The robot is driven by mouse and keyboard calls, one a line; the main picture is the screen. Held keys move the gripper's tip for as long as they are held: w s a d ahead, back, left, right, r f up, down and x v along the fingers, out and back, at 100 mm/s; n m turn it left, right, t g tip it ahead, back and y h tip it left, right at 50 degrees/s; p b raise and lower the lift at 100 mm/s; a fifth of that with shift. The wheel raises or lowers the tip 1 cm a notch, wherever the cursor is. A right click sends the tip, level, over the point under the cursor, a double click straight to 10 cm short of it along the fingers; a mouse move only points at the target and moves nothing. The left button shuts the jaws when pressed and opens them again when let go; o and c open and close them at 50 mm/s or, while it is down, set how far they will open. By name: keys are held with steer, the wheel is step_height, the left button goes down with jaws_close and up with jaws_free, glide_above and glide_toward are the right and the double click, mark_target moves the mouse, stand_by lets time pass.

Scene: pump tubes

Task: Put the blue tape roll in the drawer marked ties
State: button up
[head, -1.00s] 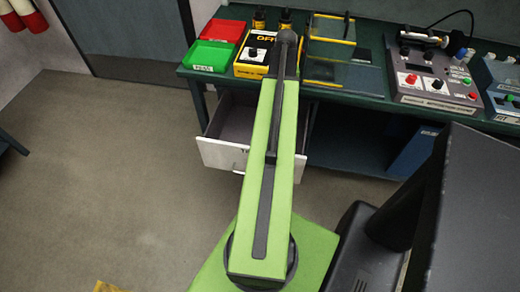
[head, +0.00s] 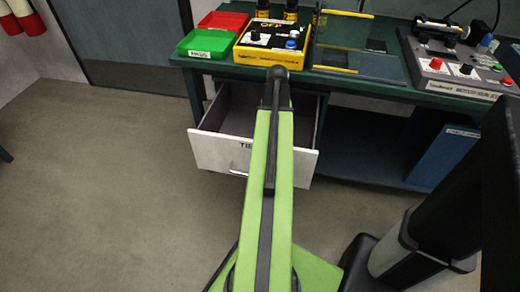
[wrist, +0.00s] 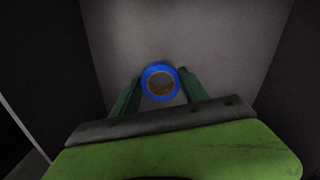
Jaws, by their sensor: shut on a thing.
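The blue tape roll (wrist: 147,78) is a blue ring with a brown core, between the two green fingers of my gripper (wrist: 158,88) in the wrist view. My gripper is shut on it. Below the roll is the grey floor of the open drawer (wrist: 225,45), with dark walls at both sides. In the head view the drawer (head: 212,150) is pulled out under the bench, its white front lettered "TIE", the rest covered by my arm. My gripper and the roll are hidden behind my arm there. I cannot tell the roll's height above the drawer floor.
Above the drawer, the green bench (head: 385,91) carries a green tray (head: 203,41), a red tray (head: 224,20), a yellow box (head: 262,54) and a grey control unit (head: 455,72). A blue binder (head: 443,155) stands below right. Floor at left is clear.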

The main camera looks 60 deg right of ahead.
steer(key=w+a+f+b, duration=0.1)
steer(key=a+f, duration=0.1)
steer(key=w+a+f+b, duration=0.1)
steer(key=w+a+f, duration=0.1)
steer(key=a, duration=0.1)
steer(key=shift+w+f+b, duration=0.1)
steer(key=shift+w+b, duration=0.1)
steer(key=shift+b, duration=0.2)
steer(key=shift+w+a, duration=0.3)
step_height(320, 180, down, 4)
steer(key=b, duration=0.4)
steer(key=shift+f+b, duration=0.25)
steer(key=shift+b, duration=0.05)
steer(key=o, duration=1.3)
steer(key=shift+r, duration=0.1)
steer(key=shift+o, duration=0.2)
steer(key=shift+r, duration=0.1)
step_height(320, 180, up, 12)
steer(key=p, duration=1.2)
steer(key=shift+p, duration=0.3)
